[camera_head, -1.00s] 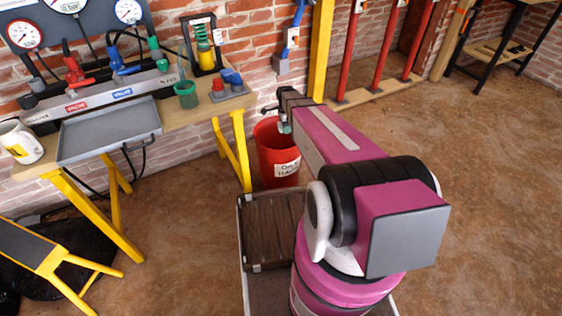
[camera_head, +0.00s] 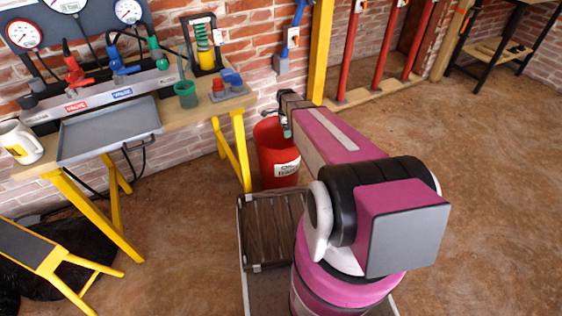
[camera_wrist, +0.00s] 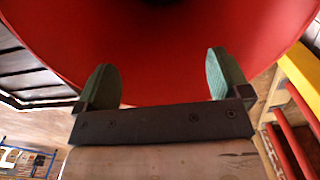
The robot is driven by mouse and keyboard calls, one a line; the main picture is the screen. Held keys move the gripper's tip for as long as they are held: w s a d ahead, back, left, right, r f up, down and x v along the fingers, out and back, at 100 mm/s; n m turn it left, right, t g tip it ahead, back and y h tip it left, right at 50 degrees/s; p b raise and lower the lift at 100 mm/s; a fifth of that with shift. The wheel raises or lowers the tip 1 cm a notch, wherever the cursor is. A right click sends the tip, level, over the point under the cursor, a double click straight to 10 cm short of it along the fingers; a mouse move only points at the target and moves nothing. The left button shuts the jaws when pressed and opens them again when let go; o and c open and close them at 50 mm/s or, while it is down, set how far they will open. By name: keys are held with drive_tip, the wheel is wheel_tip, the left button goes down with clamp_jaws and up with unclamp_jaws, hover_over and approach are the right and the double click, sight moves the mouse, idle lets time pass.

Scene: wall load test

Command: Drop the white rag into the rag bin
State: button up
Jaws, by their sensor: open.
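The red rag bin (camera_head: 277,155) stands on the floor by the right end of the workbench, with a white label on its front. My gripper (camera_head: 286,128) is at the bin's mouth, and my arm hides part of the rim. In the wrist view my gripper (camera_wrist: 162,75) is open, its two green-padded fingers wide apart with nothing between them. The red wall of the bin (camera_wrist: 70,35) fills the view beyond the fingers, with a dark area at the top. The white rag is not visible in either view.
The wooden workbench (camera_head: 205,105) on yellow legs holds a grey tray (camera_head: 110,130), a white mug (camera_head: 20,141), a green cup (camera_head: 186,94) and valves. A yellow post (camera_head: 320,50) and red pipes (camera_head: 350,50) stand behind. The floor at right is open.

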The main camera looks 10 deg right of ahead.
wheel_tip(320, 180, up, 10)
drive_tip(key=shift+r, duration=0.15)
idle(0.3)
